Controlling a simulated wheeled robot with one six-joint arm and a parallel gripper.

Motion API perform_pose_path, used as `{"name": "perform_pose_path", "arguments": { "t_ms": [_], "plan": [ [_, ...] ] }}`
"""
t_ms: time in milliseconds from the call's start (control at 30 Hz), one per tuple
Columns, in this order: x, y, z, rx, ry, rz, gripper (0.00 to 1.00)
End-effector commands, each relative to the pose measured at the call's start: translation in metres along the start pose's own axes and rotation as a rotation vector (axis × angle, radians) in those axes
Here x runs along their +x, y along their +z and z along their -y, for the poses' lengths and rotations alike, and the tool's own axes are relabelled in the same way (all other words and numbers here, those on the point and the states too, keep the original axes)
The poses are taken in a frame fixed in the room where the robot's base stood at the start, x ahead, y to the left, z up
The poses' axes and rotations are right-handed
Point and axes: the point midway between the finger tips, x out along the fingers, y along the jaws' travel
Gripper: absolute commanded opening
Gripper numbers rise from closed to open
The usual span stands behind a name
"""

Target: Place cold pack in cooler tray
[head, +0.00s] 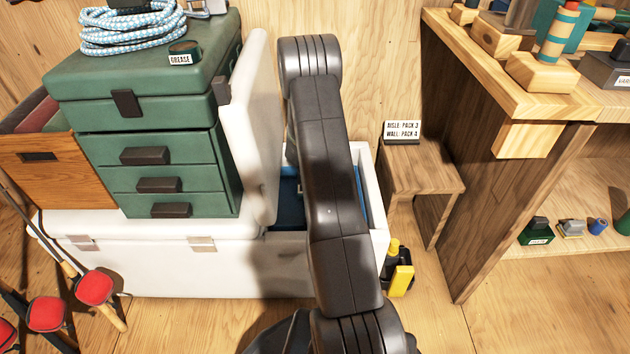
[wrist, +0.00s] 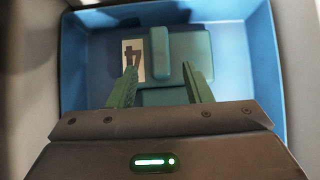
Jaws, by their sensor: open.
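The cold pack (wrist: 188,48) is a teal block with a raised grip bar and a white label marked 4. In the wrist view it lies inside the blue cooler tray (wrist: 235,35), appearing to rest on its floor. My gripper (wrist: 160,73) is open, with its two green fingers pointing down at the pack, one on each side of the bar. I cannot tell whether they touch it. In the head view the blue tray (head: 290,205) shows inside the open white cooler (head: 376,200). My arm hides the pack and gripper there.
The raised white lid (head: 258,130) stands close left of my arm. Green drawers (head: 160,165) sit left of it. A small wooden stand (head: 425,165) with a sign reading "AISLE: PACK 3, WALL: PACK 4" (head: 402,130) is at the right. A yellow-black item (head: 402,280) stands beside the cooler.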

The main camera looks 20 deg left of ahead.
Motion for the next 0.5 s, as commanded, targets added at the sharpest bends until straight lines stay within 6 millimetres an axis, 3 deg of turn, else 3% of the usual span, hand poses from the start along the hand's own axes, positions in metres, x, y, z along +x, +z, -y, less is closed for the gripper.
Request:
{"name": "perform_pose_path", "arguments": {
  "t_ms": [300,500],
  "plan": [
    [-0.061,0.001,0.000,0.001,0.000,0.002,0.45],
    [-0.087,0.001,0.000,0.002,0.000,0.001,0.45]
  ]
}}
